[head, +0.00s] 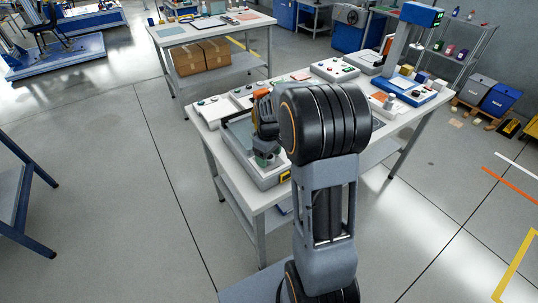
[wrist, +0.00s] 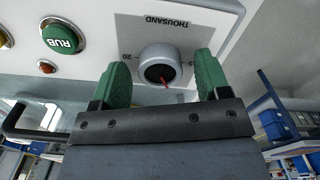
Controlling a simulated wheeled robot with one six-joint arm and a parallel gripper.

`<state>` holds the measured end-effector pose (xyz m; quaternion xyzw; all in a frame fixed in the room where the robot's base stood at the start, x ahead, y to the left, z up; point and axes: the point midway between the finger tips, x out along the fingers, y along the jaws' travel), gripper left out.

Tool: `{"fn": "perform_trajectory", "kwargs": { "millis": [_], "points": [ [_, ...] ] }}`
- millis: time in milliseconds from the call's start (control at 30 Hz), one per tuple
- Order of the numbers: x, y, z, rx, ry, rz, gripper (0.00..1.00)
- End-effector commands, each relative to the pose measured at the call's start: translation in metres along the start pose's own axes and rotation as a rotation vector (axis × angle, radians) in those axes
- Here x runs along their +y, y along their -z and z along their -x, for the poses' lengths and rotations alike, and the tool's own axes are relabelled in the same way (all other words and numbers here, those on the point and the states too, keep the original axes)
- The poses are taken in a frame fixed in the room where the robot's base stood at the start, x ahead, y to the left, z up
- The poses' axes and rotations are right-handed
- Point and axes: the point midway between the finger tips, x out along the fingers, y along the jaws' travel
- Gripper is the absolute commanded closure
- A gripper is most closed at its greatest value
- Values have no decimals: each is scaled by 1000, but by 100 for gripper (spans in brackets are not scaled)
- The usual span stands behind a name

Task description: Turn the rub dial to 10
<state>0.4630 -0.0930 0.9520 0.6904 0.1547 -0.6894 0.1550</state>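The rub dial (wrist: 160,60) is a round grey-white knob on a white panel in the wrist view, with a red pointer line toward the bottom of the picture. The word THOUSAND is printed beyond it, with a 20 to its left and partly legible marks to its right. My gripper (wrist: 163,74) is open, its green-padded fingers to the left and right of the dial. Contact cannot be told. In the head view my gripper (head: 265,160) is over the grey machine (head: 271,181) at the table's near-left end; the dial is not discernible there.
A green RUB button (wrist: 62,36) and a small red button (wrist: 46,67) are left of the dial. The white table (head: 400,125) bears a control box (head: 335,70) and a blue-based stand (head: 412,88) farther back. Open floor lies to the left.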

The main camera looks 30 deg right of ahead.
Motion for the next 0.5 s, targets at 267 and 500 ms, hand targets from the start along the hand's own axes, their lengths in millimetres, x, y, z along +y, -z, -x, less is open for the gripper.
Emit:
{"fn": "perform_trajectory", "kwargs": {
  "millis": [267,500],
  "points": [
    [0,0,2,-1,0,0,31],
    [0,1,36,4,-3,0,31]
  ]
}}
